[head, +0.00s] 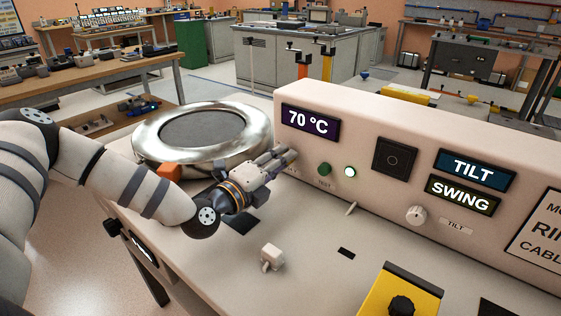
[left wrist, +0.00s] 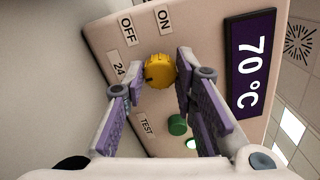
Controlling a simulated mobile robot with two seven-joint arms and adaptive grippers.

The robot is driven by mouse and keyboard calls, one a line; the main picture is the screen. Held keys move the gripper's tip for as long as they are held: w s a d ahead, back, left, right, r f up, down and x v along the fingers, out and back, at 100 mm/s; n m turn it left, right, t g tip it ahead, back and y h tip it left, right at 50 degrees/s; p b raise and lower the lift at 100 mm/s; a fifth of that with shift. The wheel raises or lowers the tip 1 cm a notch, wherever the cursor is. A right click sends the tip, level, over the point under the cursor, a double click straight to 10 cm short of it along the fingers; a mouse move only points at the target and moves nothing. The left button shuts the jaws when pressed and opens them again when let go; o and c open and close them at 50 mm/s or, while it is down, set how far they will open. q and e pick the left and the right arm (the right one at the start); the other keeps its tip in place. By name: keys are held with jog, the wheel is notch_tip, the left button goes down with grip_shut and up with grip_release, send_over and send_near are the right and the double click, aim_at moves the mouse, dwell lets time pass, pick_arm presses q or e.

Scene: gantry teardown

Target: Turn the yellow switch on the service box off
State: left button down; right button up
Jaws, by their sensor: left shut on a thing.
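The yellow switch (left wrist: 160,71) is a round knob on the pale face of the service box (left wrist: 205,30). ON and OFF labels stand beside it in the left wrist view, and a dark mark shows on its lower left side. My left gripper (left wrist: 160,75) has one finger on each side of the knob and is shut on it. In the head view my left gripper (head: 286,158) reaches the left end of the service box (head: 370,120), and its fingers hide the switch. My right gripper is in neither view.
A green TEST button (head: 324,169) and a lit round lamp (head: 350,172) sit close right of my fingers. A large silver ring (head: 155,138) stands behind my left wrist. A small white block (head: 272,256) lies on the bench top (head: 320,285).

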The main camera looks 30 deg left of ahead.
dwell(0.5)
pick_arm(q)
jog(key=c, duration=1.3)
grip_release()
jog(key=shift+d, duration=0.1)
jog(key=s, duration=0.8)
jog(key=s+a, duration=0.1)
jog(key=s, duration=0.3)
